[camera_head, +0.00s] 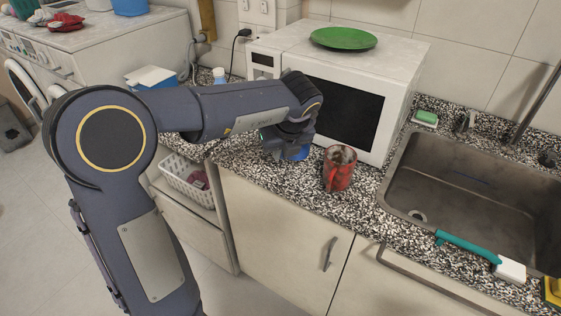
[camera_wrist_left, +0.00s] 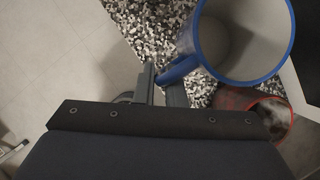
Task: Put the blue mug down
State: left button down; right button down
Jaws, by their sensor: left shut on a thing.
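The blue mug (camera_head: 298,153) is mostly hidden behind my left gripper (camera_head: 288,138) in the head view, over the speckled counter (camera_head: 240,155) in front of the microwave. In the left wrist view the mug (camera_wrist_left: 240,45) shows its blue rim and pale, empty inside, opening toward the camera. My left gripper (camera_wrist_left: 163,85) is shut on the mug's blue handle in that view. I cannot tell whether the mug's base touches the counter. My right gripper is not in view.
A worn red mug (camera_head: 339,168) stands just right of the blue mug; it also shows in the left wrist view (camera_wrist_left: 270,112). The white microwave (camera_head: 345,90) stands close behind, with a green plate (camera_head: 343,39) on top. The sink (camera_head: 470,185) lies to the right.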

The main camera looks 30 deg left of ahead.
pick_arm(q)
jog(key=shift+w+a+f, duration=0.3)
jog(key=shift+w+f, duration=0.1)
jog(key=shift+f, duration=0.15)
jog(key=x, duration=0.3)
jog(key=shift+s+d+f+b, duration=0.2)
jog(key=shift+f+b, duration=0.1)
jog(key=shift+f, duration=0.15)
jog(key=c, duration=1.5)
grip_release()
